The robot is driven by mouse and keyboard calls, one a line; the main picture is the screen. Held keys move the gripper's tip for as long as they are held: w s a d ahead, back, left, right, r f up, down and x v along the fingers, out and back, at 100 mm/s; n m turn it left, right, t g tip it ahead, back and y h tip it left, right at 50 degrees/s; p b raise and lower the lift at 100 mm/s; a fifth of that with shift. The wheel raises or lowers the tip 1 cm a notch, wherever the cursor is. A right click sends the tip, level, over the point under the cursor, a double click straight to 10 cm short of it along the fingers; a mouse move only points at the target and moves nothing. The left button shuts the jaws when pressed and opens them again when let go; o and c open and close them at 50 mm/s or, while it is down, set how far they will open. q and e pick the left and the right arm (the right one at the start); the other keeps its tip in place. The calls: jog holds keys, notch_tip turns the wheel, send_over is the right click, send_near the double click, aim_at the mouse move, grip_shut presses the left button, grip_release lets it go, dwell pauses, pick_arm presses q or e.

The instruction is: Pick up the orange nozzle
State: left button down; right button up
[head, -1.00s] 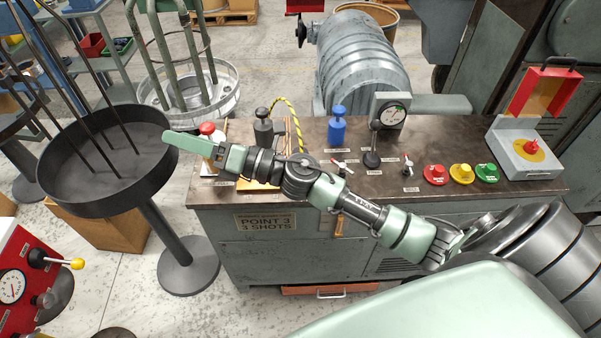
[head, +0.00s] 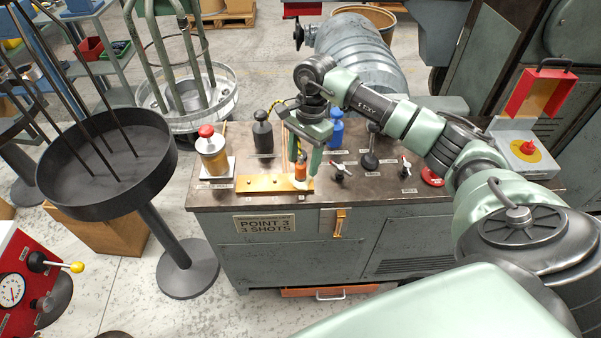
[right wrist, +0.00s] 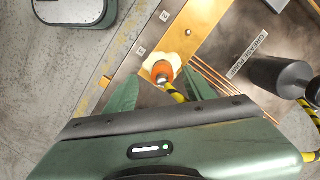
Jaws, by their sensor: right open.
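The orange nozzle (head: 301,171) stands at the right end of a brass plate on the bench top. In the right wrist view the orange nozzle (right wrist: 162,70) shows over a pale spot, with a black and yellow striped hose (right wrist: 167,86) running from it. My right gripper (head: 304,160) points down over it, open, with one finger on each side of the nozzle. In the right wrist view the gripper's fingers (right wrist: 159,84) also stand apart on either side. I cannot tell whether they touch it. My left gripper is not in view.
The brass plate (head: 262,184) lies along the bench's front edge. Small levers (head: 338,171) and a red button (head: 432,177) are to the right.

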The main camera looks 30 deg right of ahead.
aim_at(300, 173)
jog(key=f+p, duration=0.1)
jog(key=f, duration=0.1)
jog(key=a+f, duration=0.1)
jog(key=f, duration=0.1)
jog(key=shift+f+p, duration=0.25)
jog(key=shift+p, duration=0.1)
jog(key=shift+a+f, duration=0.1)
jog(key=shift+f, duration=0.15)
jog(key=shift+w, duration=0.1)
grip_shut()
